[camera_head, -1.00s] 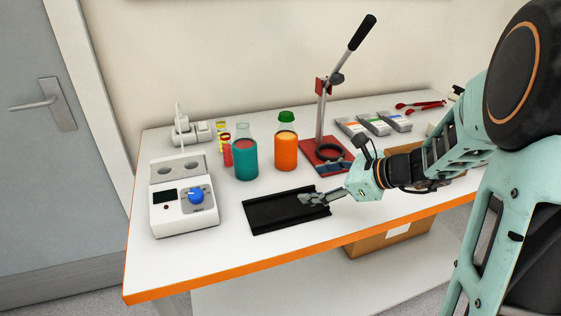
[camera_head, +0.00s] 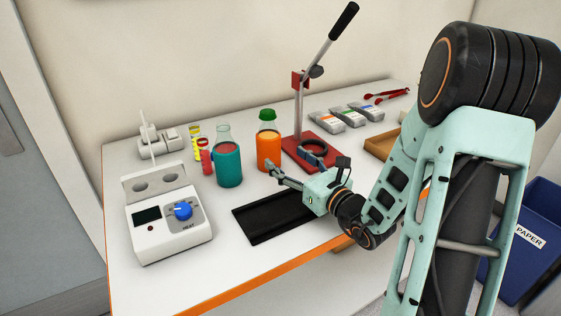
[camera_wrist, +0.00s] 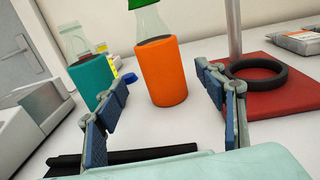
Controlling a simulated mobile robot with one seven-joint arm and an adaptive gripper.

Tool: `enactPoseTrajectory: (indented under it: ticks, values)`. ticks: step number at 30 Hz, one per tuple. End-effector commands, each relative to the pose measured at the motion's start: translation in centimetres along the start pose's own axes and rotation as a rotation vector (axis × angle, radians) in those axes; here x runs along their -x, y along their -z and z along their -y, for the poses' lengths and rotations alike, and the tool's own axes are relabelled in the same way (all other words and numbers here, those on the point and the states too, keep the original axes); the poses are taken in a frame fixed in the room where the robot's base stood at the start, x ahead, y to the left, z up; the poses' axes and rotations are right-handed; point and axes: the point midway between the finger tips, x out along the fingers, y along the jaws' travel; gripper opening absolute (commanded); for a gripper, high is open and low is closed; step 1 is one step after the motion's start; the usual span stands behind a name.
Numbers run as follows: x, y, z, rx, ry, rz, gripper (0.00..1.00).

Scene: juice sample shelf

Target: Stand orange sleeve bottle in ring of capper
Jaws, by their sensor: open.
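The orange sleeve bottle (camera_head: 268,151) stands upright on the table, clear glass above its sleeve and a green cap on top. In the wrist view the bottle (camera_wrist: 162,72) lies ahead, between the lines of the open fingers. The capper (camera_head: 304,100) stands behind and right of it, with a red base, a post and a raised black-handled lever. Its dark ring (camera_wrist: 258,74) sits over the red base and looks empty. My gripper (camera_head: 272,171) is open and empty, low over the table, its fingers pointing at the bottle; the fingertips (camera_wrist: 160,84) show wide apart.
A teal sleeve bottle (camera_head: 228,166) stands close left of the orange one, with small red and yellow containers (camera_head: 205,154) beyond. A white heater (camera_head: 165,218) is at left. A black tray (camera_head: 262,229) lies in front, and a blue bin (camera_head: 530,225) stands at right.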

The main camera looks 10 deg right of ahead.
Motion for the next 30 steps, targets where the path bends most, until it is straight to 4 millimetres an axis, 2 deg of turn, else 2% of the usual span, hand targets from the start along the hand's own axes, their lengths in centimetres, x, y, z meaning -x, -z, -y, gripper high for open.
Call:
enactPoseTrajectory:
  ticks: [5,18,24,30]
  values:
    - [-1.5,0.0,-0.1,0.0,-0.002,0.0,0.64]
    - [-7.5,0.1,-0.1,0.0,-0.003,0.0,0.64]
    - [-8.7,0.1,-0.1,-0.001,-0.004,-0.001,0.64]
    - [-8.9,0.0,-0.1,-0.001,-0.002,-0.001,0.64]
